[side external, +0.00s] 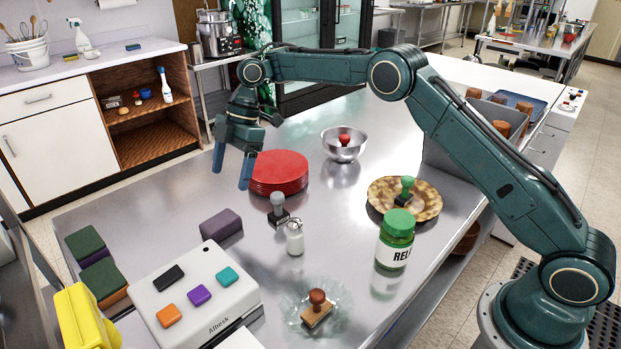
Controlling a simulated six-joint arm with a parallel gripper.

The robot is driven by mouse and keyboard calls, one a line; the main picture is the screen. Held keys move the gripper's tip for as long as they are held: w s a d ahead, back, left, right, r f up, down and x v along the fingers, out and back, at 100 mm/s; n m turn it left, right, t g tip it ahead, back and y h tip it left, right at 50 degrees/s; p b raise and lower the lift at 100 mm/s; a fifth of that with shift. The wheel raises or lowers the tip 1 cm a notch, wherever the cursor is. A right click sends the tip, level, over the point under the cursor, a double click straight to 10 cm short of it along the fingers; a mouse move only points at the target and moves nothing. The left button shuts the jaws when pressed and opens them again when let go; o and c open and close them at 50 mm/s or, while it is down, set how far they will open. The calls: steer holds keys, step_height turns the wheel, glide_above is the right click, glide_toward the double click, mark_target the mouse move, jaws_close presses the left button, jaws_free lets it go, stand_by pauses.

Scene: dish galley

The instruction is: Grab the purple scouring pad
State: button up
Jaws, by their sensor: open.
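A dull purple block-shaped pad (221,225) lies on the metal table, left of the middle and just behind the white box. It looks like the purple scouring pad. My gripper (232,170) is open and empty. Its two fingers point down, well apart, and it hangs above the table behind the pad in the picture, to the left of the red plates. No object shows between the fingers. The gap between gripper and pad is clear in this view, but the exact height is hard to tell.
Near the pad are a stack of red plates (279,172), a grey-knobbed stamp (278,207), a small white-bodied jar (295,238), a white box with coloured buttons (193,297) and green-topped sponges (86,243). A green jar (395,240) and glass dish (340,320) stand further right.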

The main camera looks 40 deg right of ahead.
mark_target(222, 219)
steer(key=shift+x, duration=3.55)
steer(key=shift+f, duration=0.1)
steer(key=shift+x, duration=2.5)
steer(key=shift+d, duration=0.1)
steer(key=c, duration=1)
